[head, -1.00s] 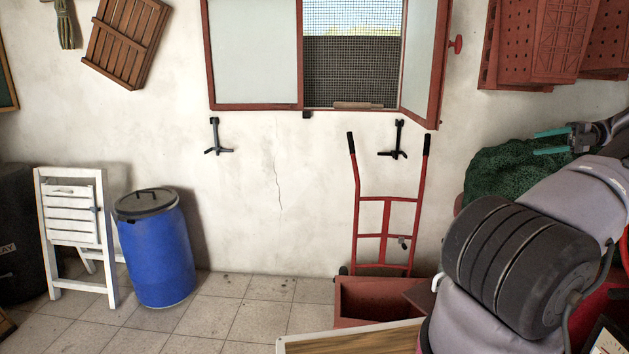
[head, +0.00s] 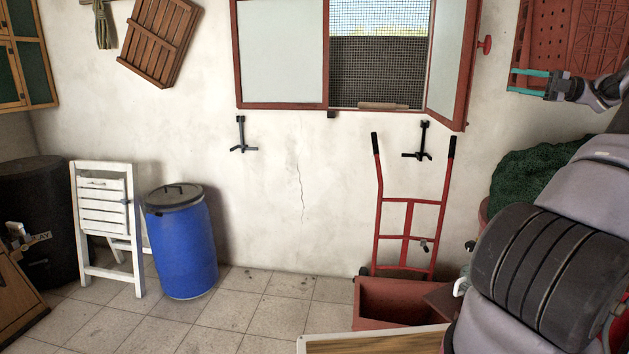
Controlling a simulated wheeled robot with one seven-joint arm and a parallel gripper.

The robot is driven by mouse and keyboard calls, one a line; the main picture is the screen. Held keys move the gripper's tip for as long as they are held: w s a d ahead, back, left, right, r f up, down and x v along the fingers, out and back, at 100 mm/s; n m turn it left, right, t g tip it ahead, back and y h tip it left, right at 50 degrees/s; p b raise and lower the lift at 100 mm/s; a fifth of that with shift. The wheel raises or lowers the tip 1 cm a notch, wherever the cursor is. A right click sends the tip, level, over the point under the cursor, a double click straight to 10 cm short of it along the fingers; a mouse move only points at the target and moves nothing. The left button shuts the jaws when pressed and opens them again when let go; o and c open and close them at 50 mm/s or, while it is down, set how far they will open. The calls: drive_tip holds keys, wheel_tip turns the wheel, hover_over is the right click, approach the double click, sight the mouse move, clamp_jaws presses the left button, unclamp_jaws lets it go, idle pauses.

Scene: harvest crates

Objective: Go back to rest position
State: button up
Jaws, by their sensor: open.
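My gripper (head: 512,81) shows at the upper right of the head view, at the end of my arm. Its two teal fingers point left and stand apart, with nothing between them. It is raised in front of the red perforated crates (head: 569,45) on the wall, above a dark green heap (head: 535,178). My arm's grey and black links fill the right edge and hide what lies behind them.
A red hand truck (head: 411,215) leans on the wall behind a red crate (head: 392,302). A blue barrel (head: 184,250) and a folded white chair (head: 103,220) stand at the left. A wooden-topped surface (head: 370,343) is at the bottom. The tiled floor between is clear.

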drive_tip(key=w+a+r+m+t+h, duration=0.4)
drive_tip(key=a+r+m, duration=0.3)
drive_tip(key=a, duration=0.1)
drive_tip(key=w+a+r+m+t+h, duration=0.45)
drive_tip(key=a+r+m, duration=0.25)
drive_tip(key=a, duration=0.2)
drive_tip(key=w+a+r+m+t+h, duration=0.4)
drive_tip(key=a+r+m+t+h, duration=0.1)
drive_tip(key=a+r+m, duration=0.25)
drive_tip(key=s+a+f+m+g, duration=0.4)
drive_tip(key=s+f, duration=0.5)
drive_tip(key=s, duration=0.4)
drive_tip(key=s+a+f+m+g+h, duration=0.1)
drive_tip(key=s+a+f+m+g, duration=0.3)
drive_tip(key=s+f, duration=0.5)
drive_tip(key=s+a+f+m+g+h, duration=0.1)
drive_tip(key=s+a+f+m+g, duration=0.4)
drive_tip(key=s, duration=1.4)
wheel_tip(320, 180, down, 4)
drive_tip(key=shift+a+f, duration=0.2)
drive_tip(key=shift+a, duration=0.4)
drive_tip(key=shift+h, duration=0.25)
